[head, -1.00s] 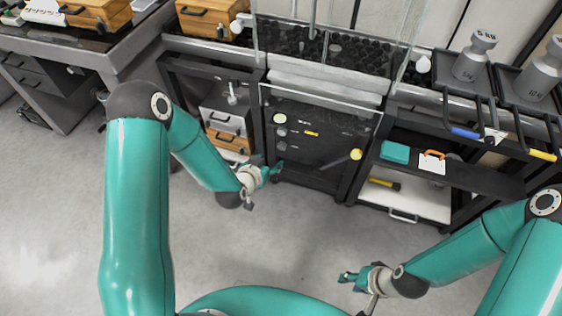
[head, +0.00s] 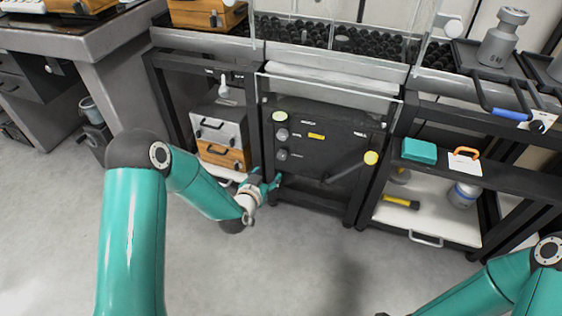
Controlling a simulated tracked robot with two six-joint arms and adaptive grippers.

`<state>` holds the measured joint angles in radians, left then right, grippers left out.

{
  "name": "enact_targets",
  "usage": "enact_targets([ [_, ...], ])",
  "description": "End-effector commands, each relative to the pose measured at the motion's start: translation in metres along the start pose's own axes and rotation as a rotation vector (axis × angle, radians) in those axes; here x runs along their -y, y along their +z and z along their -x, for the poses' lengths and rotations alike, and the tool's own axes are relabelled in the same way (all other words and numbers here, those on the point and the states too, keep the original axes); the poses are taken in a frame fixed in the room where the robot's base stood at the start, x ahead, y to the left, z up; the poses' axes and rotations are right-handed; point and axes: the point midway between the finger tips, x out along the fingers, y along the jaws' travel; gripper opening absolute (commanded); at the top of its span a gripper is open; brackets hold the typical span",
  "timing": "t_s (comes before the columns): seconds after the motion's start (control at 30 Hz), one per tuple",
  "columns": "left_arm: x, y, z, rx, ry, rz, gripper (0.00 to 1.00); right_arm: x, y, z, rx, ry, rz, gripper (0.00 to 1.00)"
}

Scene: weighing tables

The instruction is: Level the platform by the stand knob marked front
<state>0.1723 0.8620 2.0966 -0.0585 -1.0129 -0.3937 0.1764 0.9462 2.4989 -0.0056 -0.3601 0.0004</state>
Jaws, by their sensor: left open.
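The dark stand panel (head: 318,172) is in the middle of the head view, below a glass-walled top. Down its left side are a pale green-capped knob (head: 280,115), an upper grey knob (head: 282,134) and a lower grey knob (head: 281,154). The small labels beside them are too small to read, so I cannot tell which is marked front. A dark lever with a yellow end (head: 371,158) is at the panel's right. My left gripper (head: 272,184) is open, in front of the panel's lower left, below the knobs in the picture. My right gripper is out of view.
A shelf unit to the right holds a teal box (head: 419,151), an orange-handled item (head: 467,153) and a yellow-black tool (head: 401,202). Metal weights (head: 503,38) stand above it. Drawer boxes (head: 222,155) are left of the panel. The floor in front is clear.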

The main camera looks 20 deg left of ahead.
Motion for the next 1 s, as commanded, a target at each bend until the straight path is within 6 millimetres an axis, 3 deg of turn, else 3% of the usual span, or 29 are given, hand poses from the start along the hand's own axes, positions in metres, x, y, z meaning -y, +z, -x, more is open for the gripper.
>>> enact_targets([
  [0.6, -0.001, 0.003, -0.122, -0.001, 0.0, 0.001, 0.61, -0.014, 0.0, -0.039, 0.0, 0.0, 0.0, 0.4],
  [0.8, -0.001, 0.002, -0.142, -0.001, 0.0, 0.001, 0.61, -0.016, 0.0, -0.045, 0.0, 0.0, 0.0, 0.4],
  [1.0, -0.001, 0.001, -0.148, 0.001, 0.001, 0.001, 0.61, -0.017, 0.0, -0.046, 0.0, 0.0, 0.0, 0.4],
])
